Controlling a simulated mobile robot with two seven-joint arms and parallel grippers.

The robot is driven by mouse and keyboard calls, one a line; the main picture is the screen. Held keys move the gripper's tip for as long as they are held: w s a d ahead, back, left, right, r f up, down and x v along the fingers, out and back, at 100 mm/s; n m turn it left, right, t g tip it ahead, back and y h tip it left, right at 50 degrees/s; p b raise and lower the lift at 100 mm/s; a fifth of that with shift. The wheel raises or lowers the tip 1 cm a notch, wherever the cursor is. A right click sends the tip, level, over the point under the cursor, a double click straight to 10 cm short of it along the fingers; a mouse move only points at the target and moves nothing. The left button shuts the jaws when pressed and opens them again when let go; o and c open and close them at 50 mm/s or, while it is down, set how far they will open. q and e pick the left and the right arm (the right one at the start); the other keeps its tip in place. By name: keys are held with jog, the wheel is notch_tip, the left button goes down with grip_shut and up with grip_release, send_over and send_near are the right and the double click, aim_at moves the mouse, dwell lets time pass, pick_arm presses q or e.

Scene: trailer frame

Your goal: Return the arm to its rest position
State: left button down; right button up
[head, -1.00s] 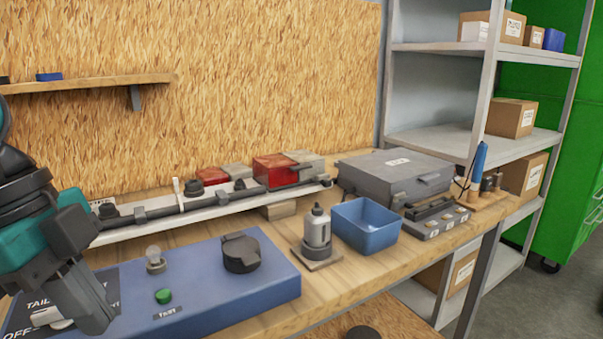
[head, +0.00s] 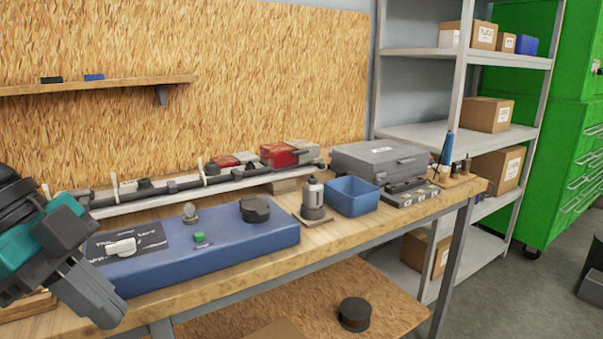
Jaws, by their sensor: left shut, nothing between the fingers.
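My left gripper (head: 97,297) comes in from the left edge, in front of the left end of the blue test box. It is shut and empty, pointing down and to the right. The blue test box (head: 215,252) lies on the workbench (head: 370,228). It carries a labelled panel with a white switch (head: 122,247), a small bulb (head: 190,212), a green button (head: 199,237) and a black round socket (head: 255,209). My right gripper is not in view.
Behind the box, a white rail (head: 225,178) carries a dark cable and red lamps (head: 278,154). To the right stand a bottle (head: 312,197), a blue bin (head: 352,197) and a grey case (head: 378,158). Metal shelving (head: 430,135) and a green cabinet (head: 563,150) stand beyond. A black roll (head: 354,314) lies on the lower shelf.

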pick_arm(q)
jog(key=w+a+f+n+t+h+p, duration=0.25)
jog(key=w+a+t+h, duration=0.25)
jog(key=w+t+h, duration=0.25)
jog(key=a+f+n+t+y+p, duration=0.1)
jog(key=a+f+n+t+y, duration=0.15)
jog(key=f+n+t, duration=0.2)
jog(key=a+f+n+t+y, duration=0.2)
jog(key=f+n+t+y, duration=0.1)
jog(key=f, duration=0.3)
jog(key=s+d+f+n+y+p, duration=0.1)
jog(key=s+f+n+y, duration=0.15)
jog(key=f, duration=0.35)
jog(key=s+d+f+n+y, duration=0.1)
jog(key=f+n+y, duration=0.15)
jog(key=f, duration=0.25)
jog(key=s+d+f+g+y+p, duration=0.1)
jog(key=s+d+f+g, duration=0.3)
jog(key=d+f, duration=0.5)
jog(key=s+d, duration=0.1)
jog(key=s, duration=0.1)
jog(key=shift+s+f+g, duration=0.3)
jog(key=shift+s+g, duration=0.05)
jog(key=shift+g, duration=0.05)
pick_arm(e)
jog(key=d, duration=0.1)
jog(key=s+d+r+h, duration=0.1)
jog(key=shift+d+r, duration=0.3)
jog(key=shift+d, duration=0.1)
